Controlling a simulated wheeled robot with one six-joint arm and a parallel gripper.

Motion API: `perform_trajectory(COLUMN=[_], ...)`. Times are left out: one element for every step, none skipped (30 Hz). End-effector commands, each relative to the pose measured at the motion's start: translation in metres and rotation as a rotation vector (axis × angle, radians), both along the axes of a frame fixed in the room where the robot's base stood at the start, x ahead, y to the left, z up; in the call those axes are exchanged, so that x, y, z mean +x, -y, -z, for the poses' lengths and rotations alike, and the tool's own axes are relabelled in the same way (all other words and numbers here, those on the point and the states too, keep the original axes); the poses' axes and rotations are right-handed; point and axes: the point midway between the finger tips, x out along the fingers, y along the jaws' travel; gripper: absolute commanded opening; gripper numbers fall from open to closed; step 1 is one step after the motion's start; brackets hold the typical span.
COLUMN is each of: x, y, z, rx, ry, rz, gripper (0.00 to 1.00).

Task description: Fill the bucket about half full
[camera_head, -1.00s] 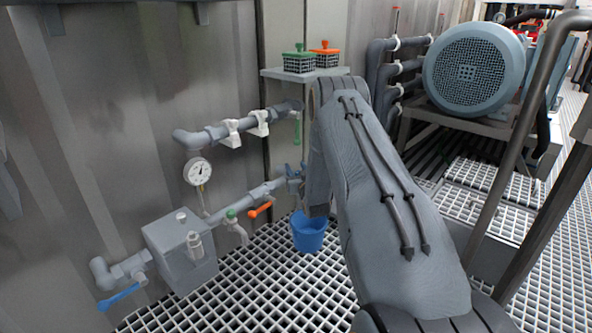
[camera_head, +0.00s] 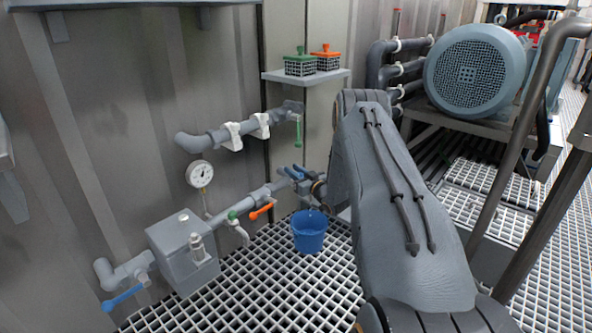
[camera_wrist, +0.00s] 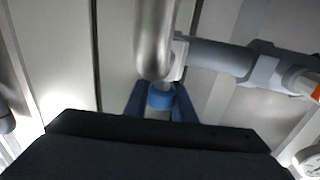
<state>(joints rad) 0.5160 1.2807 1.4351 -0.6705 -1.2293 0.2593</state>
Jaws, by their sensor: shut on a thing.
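The blue bucket (camera_head: 309,235) stands upright on the floor grating, below the right end of the lower wall pipe (camera_head: 240,199). Its water level cannot be made out. My gripper (camera_head: 292,171) is at the pipe end above the bucket, partly hidden by my arm. In the wrist view its two blue fingers (camera_wrist: 160,103) stand either side of a small blue round part (camera_wrist: 160,96), seemingly a valve handle, and are shut on it. A bent metal pipe (camera_wrist: 155,40) is just beyond. The bucket is not visible in the wrist view.
An orange lever (camera_head: 261,211) and a small green-topped tap (camera_head: 237,226) are on the lower pipe. A gauge (camera_head: 200,174), a grey box (camera_head: 183,248) and a blue lever (camera_head: 122,300) are further left. A shelf (camera_head: 305,76) is above; a large motor (camera_head: 474,72) stands right.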

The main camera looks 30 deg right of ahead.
Motion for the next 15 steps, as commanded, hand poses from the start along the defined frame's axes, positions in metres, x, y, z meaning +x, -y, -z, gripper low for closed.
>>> perform_trajectory(x=[-0.001, -0.001, -0.001, -0.001, -0.001, -0.002, -0.002, -0.002, -0.002, -0.003, -0.003, -0.003, -0.004, -0.004, -0.005], y=[0.000, -0.001, -0.002, -0.003, -0.004, -0.006, -0.006, -0.008, -0.010, -0.011, -0.011, -0.012, -0.013, -0.014, -0.015], z=[0.001, 0.002, 0.002, 0.002, 0.002, 0.003, 0.003, 0.003, 0.004, 0.004, 0.004, 0.004, 0.004, 0.004, 0.004], rx=[-0.001, -0.001, -0.001, -0.001, -0.002, -0.001, -0.001, -0.001, -0.001, -0.001, -0.002, -0.001, -0.002, -0.001, -0.002], ry=[0.000, 0.000, 0.000, 0.000, 0.000, 0.000, 0.001, 0.000, 0.000, 0.000, 0.001, 0.000, 0.000, 0.000, 0.000], rz=[-0.042, -0.070, -0.108, -0.136, -0.165, -0.202, -0.230, -0.257, -0.293, -0.320, -0.345, -0.376, -0.400, -0.423, -0.451], gripper=[0.01, 0.01, 0.01, 0.01, 0.01, 0.01, 0.01, 0.01, 0.01, 0.01, 0.01, 0.01, 0.01, 0.01, 0.01])
